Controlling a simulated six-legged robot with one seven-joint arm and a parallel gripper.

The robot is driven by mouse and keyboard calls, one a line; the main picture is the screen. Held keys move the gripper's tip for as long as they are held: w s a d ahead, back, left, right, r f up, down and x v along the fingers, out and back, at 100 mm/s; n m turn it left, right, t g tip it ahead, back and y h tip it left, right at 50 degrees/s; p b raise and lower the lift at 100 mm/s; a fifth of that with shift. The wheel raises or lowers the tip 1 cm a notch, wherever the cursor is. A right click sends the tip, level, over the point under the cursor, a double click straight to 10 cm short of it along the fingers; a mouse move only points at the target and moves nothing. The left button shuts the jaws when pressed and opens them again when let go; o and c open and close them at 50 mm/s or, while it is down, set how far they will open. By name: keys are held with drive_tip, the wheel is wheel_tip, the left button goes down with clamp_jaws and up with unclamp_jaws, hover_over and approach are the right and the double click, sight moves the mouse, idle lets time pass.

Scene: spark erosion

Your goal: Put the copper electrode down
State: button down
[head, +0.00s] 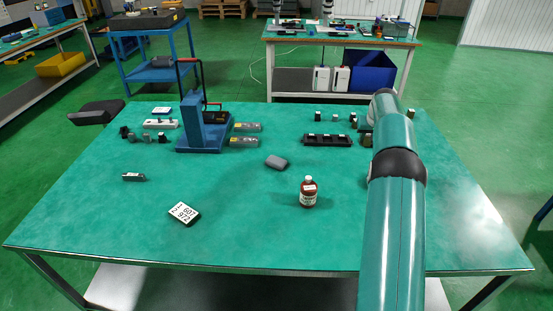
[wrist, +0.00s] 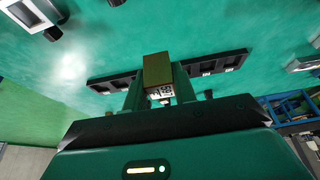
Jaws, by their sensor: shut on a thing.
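The copper electrode (wrist: 157,69) is a brownish block with a printed white label on one face. It stands between the fingers of my gripper (wrist: 158,92) in the wrist view, and the gripper is shut on it. A long black rack (wrist: 112,81) lies beyond the electrode and runs out on both sides of it; the electrode hides the rack's middle. I cannot tell whether they touch. The head view shows the black rack (head: 327,140) at the right of the green table. My own arm largely hides the gripper there.
Several small dark blocks (head: 335,117) stand behind the rack. A brown bottle (head: 308,192) stands in front of it. The table's front (head: 260,240) is clear.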

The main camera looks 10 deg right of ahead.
drive_tip(key=shift+s+r, duration=0.45)
drive_tip(key=shift+r, duration=0.1)
drive_tip(key=shift+f, duration=0.3)
hover_over(360, 193)
drive_tip(key=f, duration=0.9)
drive_tip(key=shift+s+d, duration=0.1)
drive_tip(key=shift+s, duration=0.3)
drive_tip(key=shift+s+f, duration=0.35)
drive_tip(key=shift+f, duration=1.55)
drive_tip(key=shift+w+f, duration=0.1)
drive_tip(key=c, duration=1.1)
unclamp_jaws()
